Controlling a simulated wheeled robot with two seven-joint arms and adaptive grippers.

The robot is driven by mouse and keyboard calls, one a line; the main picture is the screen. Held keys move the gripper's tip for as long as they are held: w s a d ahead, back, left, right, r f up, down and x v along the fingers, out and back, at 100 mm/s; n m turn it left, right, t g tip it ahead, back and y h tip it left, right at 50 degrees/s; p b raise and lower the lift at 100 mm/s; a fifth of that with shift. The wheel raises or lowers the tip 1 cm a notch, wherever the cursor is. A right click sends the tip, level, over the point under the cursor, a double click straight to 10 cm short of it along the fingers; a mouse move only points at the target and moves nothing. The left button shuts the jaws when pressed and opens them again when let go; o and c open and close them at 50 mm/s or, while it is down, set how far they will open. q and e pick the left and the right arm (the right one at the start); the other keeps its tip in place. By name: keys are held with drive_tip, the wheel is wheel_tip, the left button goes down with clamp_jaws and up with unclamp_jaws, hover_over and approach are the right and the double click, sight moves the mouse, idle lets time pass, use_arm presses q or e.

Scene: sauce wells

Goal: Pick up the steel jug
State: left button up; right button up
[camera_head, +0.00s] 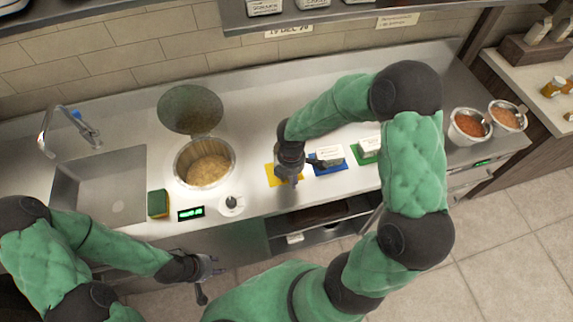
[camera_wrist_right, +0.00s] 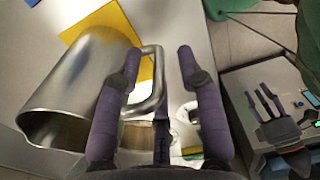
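The steel jug (camera_wrist_right: 75,90) fills the left of the right wrist view, its handle (camera_wrist_right: 155,75) pointing toward my gripper. In the head view my right gripper and forearm largely hide the jug. My right gripper (camera_wrist_right: 160,95) is open, with purple fingers on either side of the handle; I cannot tell whether any finger touches it. In the head view the right gripper (camera_head: 298,165) is over the counter by the yellow mat (camera_head: 270,172). My left gripper (camera_head: 208,272) is open and empty in front of the counter, low at the left.
A pot (camera_head: 205,163) with grainy contents, a sponge (camera_head: 158,203) and a sink (camera_head: 100,187) lie to the left. A blue mat (camera_head: 329,170) and green mat (camera_head: 362,158) with white containers lie to the right.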

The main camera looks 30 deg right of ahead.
clamp_jaws()
drive_tip(key=shift+w+r, duration=0.1)
drive_tip(key=shift+r, duration=0.15)
